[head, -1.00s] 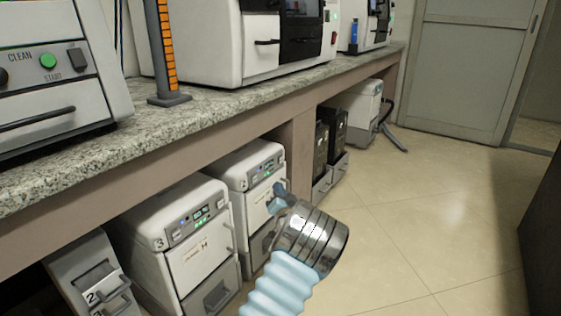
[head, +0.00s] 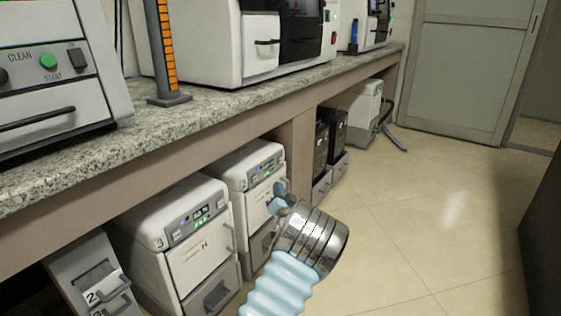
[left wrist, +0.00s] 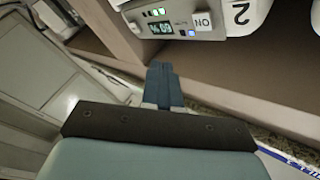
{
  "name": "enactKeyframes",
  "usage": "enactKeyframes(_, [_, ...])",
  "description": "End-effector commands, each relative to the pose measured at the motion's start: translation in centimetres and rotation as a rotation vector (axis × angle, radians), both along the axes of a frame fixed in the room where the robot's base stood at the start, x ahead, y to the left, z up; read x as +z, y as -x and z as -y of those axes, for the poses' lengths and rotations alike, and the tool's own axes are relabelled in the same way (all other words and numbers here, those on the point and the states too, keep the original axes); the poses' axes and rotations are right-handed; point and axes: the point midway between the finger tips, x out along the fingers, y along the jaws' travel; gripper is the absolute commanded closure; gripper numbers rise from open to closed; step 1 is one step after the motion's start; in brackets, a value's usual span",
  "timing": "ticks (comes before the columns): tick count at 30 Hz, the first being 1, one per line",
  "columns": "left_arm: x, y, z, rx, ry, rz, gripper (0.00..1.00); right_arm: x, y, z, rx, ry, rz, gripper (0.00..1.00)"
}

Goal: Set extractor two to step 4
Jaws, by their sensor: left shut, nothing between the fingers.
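Extractor two is the white under-bench unit (head: 250,178) beside my left gripper in the head view. In the left wrist view its front panel (left wrist: 215,20) appears turned over, with a large "2", an ON button (left wrist: 203,21), a lit green display (left wrist: 160,28) and small lights. The display digits are too blurred to read surely. My left gripper (head: 279,197) is shut and empty, in front of this unit. In the left wrist view its blue fingertips (left wrist: 160,72) point toward the panel and look apart from it. My right gripper is not in view.
A similar white unit marked 3 (head: 180,245) stands nearer under the bench, with another white unit (head: 95,275) beside it. Dark boxes (head: 330,140) stand farther along. The granite counter (head: 140,135) overhangs the units. The tiled floor (head: 430,215) to the right is clear.

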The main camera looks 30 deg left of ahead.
Motion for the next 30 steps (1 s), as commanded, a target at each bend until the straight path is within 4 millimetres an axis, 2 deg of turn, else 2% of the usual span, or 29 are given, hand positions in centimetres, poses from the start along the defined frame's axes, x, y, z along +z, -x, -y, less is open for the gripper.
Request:
enactKeyframes(4, [-1.1, 0.2, -0.1, -0.003, 0.021, -0.019, 1.0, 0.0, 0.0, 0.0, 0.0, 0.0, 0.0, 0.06])
enactKeyframes(7, [-4.2, 0.9, -0.1, -0.015, 0.081, -0.079, 1.0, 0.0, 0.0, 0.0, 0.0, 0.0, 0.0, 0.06])
enactKeyframes(11, [-11.3, 3.2, 0.5, -0.042, 0.236, -0.213, 1.0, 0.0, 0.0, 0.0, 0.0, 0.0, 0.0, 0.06])
enactKeyframes(12, [-13.8, 4.2, 1.1, -0.052, 0.296, -0.263, 1.0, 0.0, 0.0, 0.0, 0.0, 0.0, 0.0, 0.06])
enactKeyframes(14, [-17.6, 6.1, 2.2, -0.065, 0.394, -0.339, 1.0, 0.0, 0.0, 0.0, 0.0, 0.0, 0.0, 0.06])
enactKeyframes(15, [-19.9, 7.5, 3.0, -0.073, 0.459, -0.389, 1.0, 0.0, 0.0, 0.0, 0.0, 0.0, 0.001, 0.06])
enactKeyframes(18, [-25.1, 11.3, 5.9, -0.092, 0.627, -0.517, 1.0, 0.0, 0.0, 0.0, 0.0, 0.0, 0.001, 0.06])
enactKeyframes(21, [-29.3, 15.8, 9.5, -0.108, 0.797, -0.644, 1.0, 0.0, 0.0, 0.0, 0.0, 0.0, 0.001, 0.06])
enactKeyframes(25, [-32.9, 22.2, 15.0, -0.127, 1.021, -0.814, 1.0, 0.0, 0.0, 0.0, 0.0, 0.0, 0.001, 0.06])
enactKeyframes(27, [-33.8, 25.7, 18.0, -0.137, 1.133, -0.903, 1.0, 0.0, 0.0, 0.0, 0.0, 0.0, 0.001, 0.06])
enactKeyframes(30, [-34.1, 30.1, 21.9, -0.152, 1.27, -1.019, 1.0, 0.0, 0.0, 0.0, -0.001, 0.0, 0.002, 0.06])
